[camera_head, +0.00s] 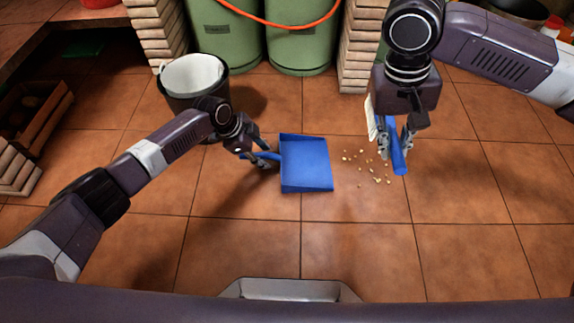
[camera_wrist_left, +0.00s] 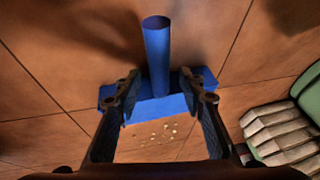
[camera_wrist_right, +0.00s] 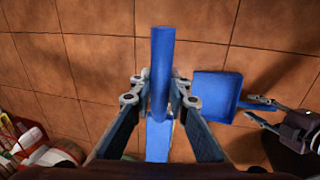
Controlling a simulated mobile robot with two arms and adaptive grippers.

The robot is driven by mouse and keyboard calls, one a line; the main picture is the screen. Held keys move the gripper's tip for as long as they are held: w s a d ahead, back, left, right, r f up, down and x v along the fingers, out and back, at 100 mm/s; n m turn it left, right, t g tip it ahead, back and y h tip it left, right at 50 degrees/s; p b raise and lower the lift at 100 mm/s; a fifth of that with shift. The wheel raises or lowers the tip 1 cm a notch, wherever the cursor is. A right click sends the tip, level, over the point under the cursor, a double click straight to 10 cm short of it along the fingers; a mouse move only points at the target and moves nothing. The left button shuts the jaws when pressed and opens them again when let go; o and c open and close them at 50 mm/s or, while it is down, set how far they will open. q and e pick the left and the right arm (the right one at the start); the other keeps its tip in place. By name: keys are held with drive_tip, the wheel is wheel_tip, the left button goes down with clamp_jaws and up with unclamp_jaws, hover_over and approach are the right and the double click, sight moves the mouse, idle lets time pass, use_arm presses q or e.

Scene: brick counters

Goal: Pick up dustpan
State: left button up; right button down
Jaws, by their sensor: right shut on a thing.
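The blue dustpan (camera_head: 306,164) lies on the tiled floor, its short handle (camera_head: 266,155) pointing left. My left gripper (camera_head: 262,155) is at the handle. In the left wrist view its fingers (camera_wrist_left: 158,88) are open, one on each side of the blue handle (camera_wrist_left: 157,55), with gaps visible. The pan (camera_wrist_left: 155,108) lies just beyond the fingertips. My right gripper (camera_head: 399,138) is shut on the blue handle of a brush (camera_head: 398,155), held to the right of the dustpan. The brush (camera_wrist_right: 161,65) also shows between its fingers (camera_wrist_right: 160,90).
Small crumbs (camera_head: 372,168) lie on the floor between dustpan and brush. A dark bin with a white liner (camera_head: 192,74) stands behind my left arm. Green gas cylinders (camera_head: 228,40) and brick pillars (camera_head: 358,45) stand at the back. The floor in front is clear.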

drive_tip(key=shift+r, duration=0.1)
use_arm(q)
clamp_jaws()
drive_tip(key=shift+r, duration=0.15)
idle(0.3)
